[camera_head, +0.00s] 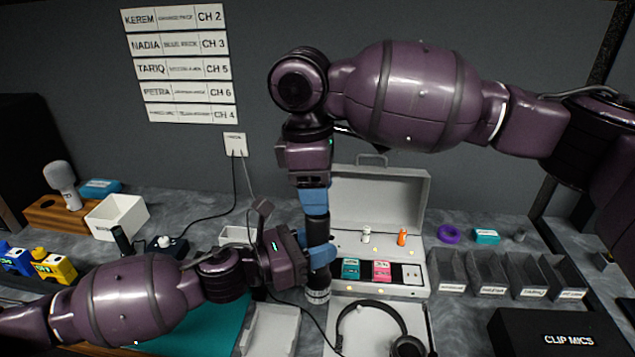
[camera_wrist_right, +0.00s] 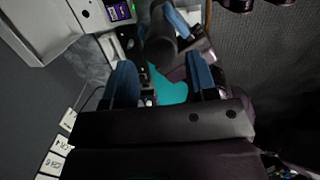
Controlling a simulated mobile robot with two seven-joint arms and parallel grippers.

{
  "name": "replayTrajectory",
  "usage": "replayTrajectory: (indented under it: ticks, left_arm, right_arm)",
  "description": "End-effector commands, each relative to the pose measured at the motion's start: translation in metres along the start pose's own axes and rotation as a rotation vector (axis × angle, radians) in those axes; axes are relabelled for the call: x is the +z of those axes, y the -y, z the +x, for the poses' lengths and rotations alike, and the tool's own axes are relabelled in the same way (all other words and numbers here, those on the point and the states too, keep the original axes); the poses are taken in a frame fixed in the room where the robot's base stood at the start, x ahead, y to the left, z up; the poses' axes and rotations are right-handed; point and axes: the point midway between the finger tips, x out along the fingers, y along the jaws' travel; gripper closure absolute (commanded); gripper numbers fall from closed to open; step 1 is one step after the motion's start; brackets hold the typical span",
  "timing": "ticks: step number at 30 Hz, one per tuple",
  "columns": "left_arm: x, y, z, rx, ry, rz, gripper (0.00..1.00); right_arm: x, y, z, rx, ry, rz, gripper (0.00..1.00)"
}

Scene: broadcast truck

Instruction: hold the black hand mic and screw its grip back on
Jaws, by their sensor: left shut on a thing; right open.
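The black hand mic (camera_head: 317,278) hangs roughly upright in the head view, its pale banded end (camera_head: 318,296) down. My left gripper (camera_head: 321,254), with blue fingers, is shut on its body from the left side. My right gripper (camera_head: 314,207) points straight down above it, its blue fingers open. In the right wrist view the fingers of my right gripper (camera_wrist_right: 161,72) stand apart, and the mic's dark round end (camera_wrist_right: 160,50) shows in line with the gap between them. I cannot tell whether the fingers touch it, or where the mic's grip part begins.
An open pale case (camera_head: 425,291) with coloured packs stands behind the grippers. Headphones (camera_head: 370,304) lie in front of it. Grey divided bins (camera_head: 497,275) and a black CLIP MICS box (camera_head: 555,332) are at right.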

Motion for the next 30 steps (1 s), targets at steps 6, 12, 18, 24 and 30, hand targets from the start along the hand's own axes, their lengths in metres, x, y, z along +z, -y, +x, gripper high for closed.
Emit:
replayTrajectory:
  ticks: [6, 12, 18, 24, 30]
  left_arm:
    - [0.0011, 0.0, 0.0002, 0.0, 0.002, 0.001, 1.0]
    - [0.0011, 0.0, 0.0002, -0.001, 0.002, 0.001, 1.0]
    - [0.0011, 0.0, 0.0002, -0.001, 0.002, 0.001, 1.0]
    - [0.0011, 0.0, 0.0002, 0.0, 0.002, 0.001, 1.0]
    - [0.0011, 0.0, 0.0002, 0.0, 0.002, 0.001, 1.0]
  right_arm:
    - [0.0007, -0.0006, -0.0021, 0.002, -0.033, -0.312, 0.48]
    - [0.001, -0.0008, -0.0038, 0.013, -0.06, -0.605, 0.48]
    - [0.0011, -0.0008, -0.0055, 0.033, -0.085, -0.884, 0.48]
    - [0.0012, -0.001, -0.0071, 0.052, -0.101, -1.081, 0.48]
    - [0.0012, -0.0012, -0.0077, 0.06, -0.106, -1.16, 0.48]
